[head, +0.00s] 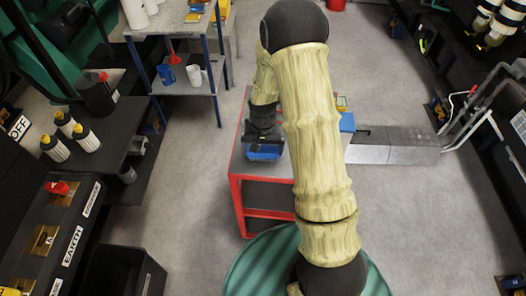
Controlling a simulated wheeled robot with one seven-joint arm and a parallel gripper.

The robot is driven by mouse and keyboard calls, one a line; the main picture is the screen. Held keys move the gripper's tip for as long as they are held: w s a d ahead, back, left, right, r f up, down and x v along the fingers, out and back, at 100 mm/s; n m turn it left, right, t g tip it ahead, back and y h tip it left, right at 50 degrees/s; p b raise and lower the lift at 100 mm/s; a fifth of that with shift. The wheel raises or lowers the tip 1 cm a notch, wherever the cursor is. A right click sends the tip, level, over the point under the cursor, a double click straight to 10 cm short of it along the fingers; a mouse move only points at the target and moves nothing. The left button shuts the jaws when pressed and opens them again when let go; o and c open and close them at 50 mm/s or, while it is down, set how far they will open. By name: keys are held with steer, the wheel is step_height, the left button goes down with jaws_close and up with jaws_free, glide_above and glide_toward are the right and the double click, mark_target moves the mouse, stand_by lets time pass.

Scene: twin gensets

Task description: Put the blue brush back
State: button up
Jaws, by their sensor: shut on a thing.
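The blue brush (264,153) shows as a blue block just below my gripper (264,141), over the top of the red cart (238,160). My gripper points down and is shut on the brush. The fingertips are small and dark here, and I cannot tell whether the brush touches the cart top. My own arm covers the middle and right part of the cart top.
Another blue item (347,122) shows right of my arm, beside a grey block-like bench (385,145). A steel shelf table (185,88) holds a blue jug (166,75) and a white mug (195,78). Black panels line both sides.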

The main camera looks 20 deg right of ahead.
mark_target(263, 149)
steer(key=shift+f, duration=1)
steer(key=shift+f, duration=0.1)
steer(key=o, duration=0.6)
step_height(263, 149, up, 12)
steer(key=shift+r+b, duration=0.15)
steer(key=shift+b, duration=0.25)
steer(key=shift+w, duration=0.15)
steer(key=shift+s, duration=0.25)
